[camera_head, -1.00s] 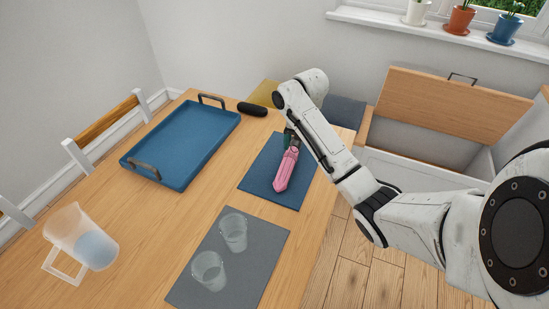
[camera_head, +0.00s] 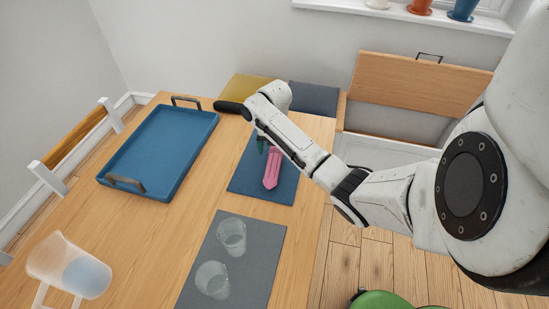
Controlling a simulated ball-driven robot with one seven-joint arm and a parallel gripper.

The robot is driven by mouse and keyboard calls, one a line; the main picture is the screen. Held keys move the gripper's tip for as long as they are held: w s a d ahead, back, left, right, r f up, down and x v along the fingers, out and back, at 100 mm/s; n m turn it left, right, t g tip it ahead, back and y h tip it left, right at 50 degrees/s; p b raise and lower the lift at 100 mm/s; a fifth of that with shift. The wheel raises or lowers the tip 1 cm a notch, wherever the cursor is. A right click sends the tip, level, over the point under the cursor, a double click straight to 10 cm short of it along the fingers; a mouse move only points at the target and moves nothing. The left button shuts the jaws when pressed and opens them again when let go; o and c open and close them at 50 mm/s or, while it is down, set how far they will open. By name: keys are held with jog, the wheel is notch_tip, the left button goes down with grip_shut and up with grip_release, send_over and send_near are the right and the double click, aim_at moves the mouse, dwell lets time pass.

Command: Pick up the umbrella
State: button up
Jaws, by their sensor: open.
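A slim pink object with a tapered near end, which looks like the folded umbrella (camera_head: 271,170), lies on the dark blue mat (camera_head: 246,180). Its far end is hidden under my forearm. A small dark green piece shows beside the forearm at that far end; I cannot tell what it belongs to. My arm reaches in from the right, with its wrist above the far part of the mat. My gripper is hidden behind the wrist and forearm, so its gap to the umbrella cannot be seen.
A blue tray (camera_head: 113,180) stands left on the table. Two clear glasses (camera_head: 231,237) (camera_head: 212,280) stand on a grey mat (camera_head: 252,265). A pitcher (camera_head: 62,262) stands front left. An open-lidded bench (camera_head: 415,95) is right.

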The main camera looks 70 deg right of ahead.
aim_at(275, 154)
jog(key=shift+f, duration=1.85)
jog(key=shift+c, duration=0.5)
jog(key=c, duration=1.3)
jog(key=shift+o, duration=0.2)
jog(key=shift+r, duration=0.15)
